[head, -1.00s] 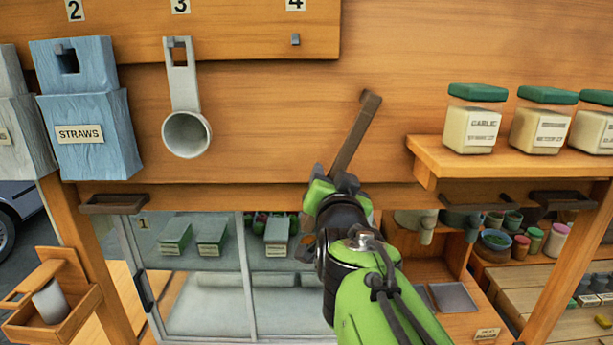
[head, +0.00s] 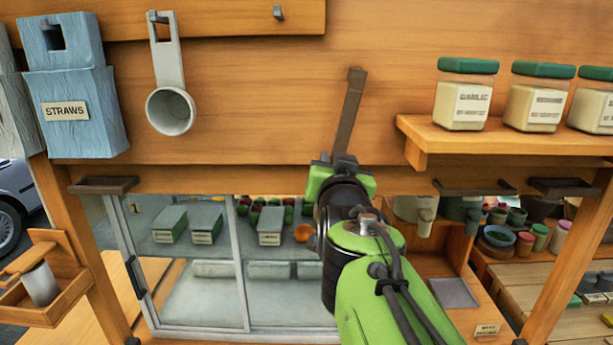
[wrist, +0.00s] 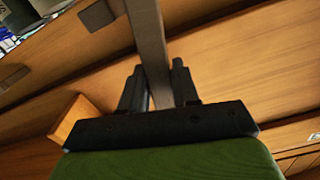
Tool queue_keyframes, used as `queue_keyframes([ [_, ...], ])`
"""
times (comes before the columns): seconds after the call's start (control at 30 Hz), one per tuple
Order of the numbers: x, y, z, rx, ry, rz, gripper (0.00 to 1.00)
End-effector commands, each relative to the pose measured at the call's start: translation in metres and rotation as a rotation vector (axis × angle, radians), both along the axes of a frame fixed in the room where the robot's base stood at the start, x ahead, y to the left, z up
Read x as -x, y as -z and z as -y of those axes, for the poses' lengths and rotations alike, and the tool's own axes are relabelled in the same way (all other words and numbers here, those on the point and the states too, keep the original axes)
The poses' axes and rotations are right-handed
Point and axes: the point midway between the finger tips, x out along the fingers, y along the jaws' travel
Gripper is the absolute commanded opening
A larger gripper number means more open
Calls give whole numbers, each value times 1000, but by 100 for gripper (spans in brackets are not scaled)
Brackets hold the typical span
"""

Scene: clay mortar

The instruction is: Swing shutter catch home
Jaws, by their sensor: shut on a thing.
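The shutter catch (head: 348,112) is a flat brown-grey bar on the wooden shutter panel, standing nearly upright with a slight lean to the right at its top. My gripper (head: 341,160) is at the bar's lower end, in front of the panel's lower edge. In the wrist view the bar (wrist: 148,45) runs between the two dark fingers of my gripper (wrist: 158,88), which are shut on it. The bar's lowest part is hidden by my gripper in the head view.
A shelf (head: 500,140) with several green-lidded jars stands close to the right. A scoop (head: 170,90) and a blue straws box (head: 75,105) hang to the left. A glass-fronted cabinet (head: 240,270) lies below. The panel between scoop and catch is bare.

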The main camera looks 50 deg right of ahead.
Motion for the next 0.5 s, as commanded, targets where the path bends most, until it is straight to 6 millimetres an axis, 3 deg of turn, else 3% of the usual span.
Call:
queue_keyframes([
  [0.03,5,10,4,35,4,-22,0],
  [0.2,21,9,18,124,9,-129,0],
  [0.5,25,5,21,151,6,-167,0],
])
